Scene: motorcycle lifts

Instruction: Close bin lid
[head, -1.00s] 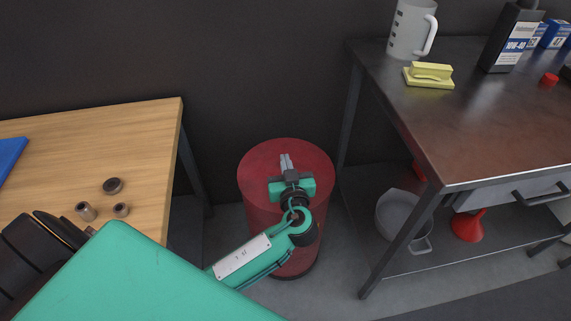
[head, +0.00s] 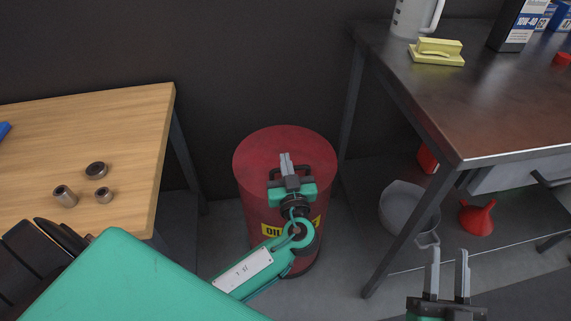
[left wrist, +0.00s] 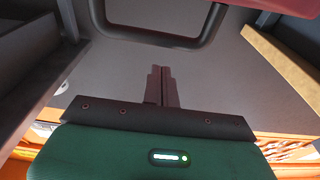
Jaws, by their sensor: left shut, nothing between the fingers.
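The red oil bin (head: 318,238) stands on the floor between the two tables, with a yellow label partly hidden by my left arm. Its round red lid (head: 258,153) appears to lie flat on top, with no gap that I can see. A dark handle (head: 306,168) is on the lid, partly hidden by my left gripper. My left gripper (head: 286,160) is shut and empty over the lid, by the handle. In the left wrist view the handle (left wrist: 160,38) is a dark loop beyond the shut fingertips (left wrist: 160,70). My right gripper (head: 448,257) is open and empty at the lower right.
A wooden table (head: 90,130) with several metal bushings is on the left. A steel workbench (head: 470,100) on the right holds a jug, yellow sponge holder and oil bottle. Its lower shelf carries a grey pan (head: 405,207) and red funnel (head: 477,218).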

